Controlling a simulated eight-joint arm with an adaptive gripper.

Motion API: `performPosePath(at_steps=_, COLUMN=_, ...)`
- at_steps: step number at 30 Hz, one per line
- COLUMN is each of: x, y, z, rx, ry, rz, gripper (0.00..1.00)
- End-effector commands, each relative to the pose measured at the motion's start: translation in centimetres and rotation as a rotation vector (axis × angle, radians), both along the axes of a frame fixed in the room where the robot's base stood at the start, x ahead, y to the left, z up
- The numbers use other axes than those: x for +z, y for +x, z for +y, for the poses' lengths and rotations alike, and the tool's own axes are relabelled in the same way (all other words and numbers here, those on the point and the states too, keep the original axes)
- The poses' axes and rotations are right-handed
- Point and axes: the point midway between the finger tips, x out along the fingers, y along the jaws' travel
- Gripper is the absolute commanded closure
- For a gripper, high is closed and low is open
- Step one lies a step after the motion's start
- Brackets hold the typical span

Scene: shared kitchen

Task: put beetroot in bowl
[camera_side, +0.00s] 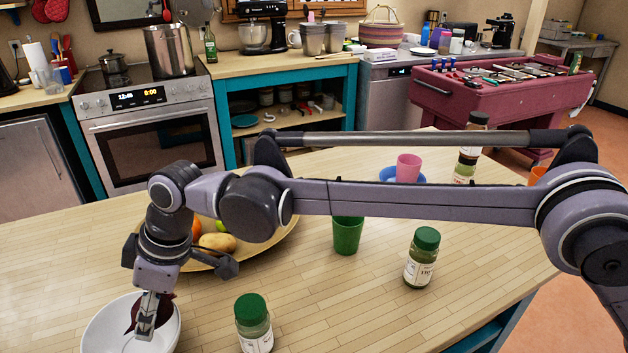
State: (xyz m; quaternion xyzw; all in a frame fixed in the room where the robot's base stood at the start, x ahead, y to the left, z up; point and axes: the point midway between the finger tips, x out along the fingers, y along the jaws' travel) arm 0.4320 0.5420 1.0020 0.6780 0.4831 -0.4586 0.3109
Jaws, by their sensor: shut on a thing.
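The white bowl (100,334) stands at the lower left of the wooden table and is cut off by the bottom edge of the side view. My gripper (146,325) points down over the bowl, with its fingertips inside the rim as seen from here. It is shut on the beetroot (134,312), a dark red thing that shows on both sides of the fingers and is partly hidden by them. I cannot tell whether the beetroot touches the bowl's bottom.
A wooden platter (285,222) with fruit and a potato (217,242) lies behind my wrist.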

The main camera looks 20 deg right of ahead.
Motion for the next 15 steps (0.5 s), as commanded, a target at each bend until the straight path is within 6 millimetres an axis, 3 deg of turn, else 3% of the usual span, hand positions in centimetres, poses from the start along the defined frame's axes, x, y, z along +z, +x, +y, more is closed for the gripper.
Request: performPosePath(at_steps=15, x=-0.72, y=0.01, z=-0.01, rx=0.000, ry=0.000, rz=0.000, gripper=0.77)
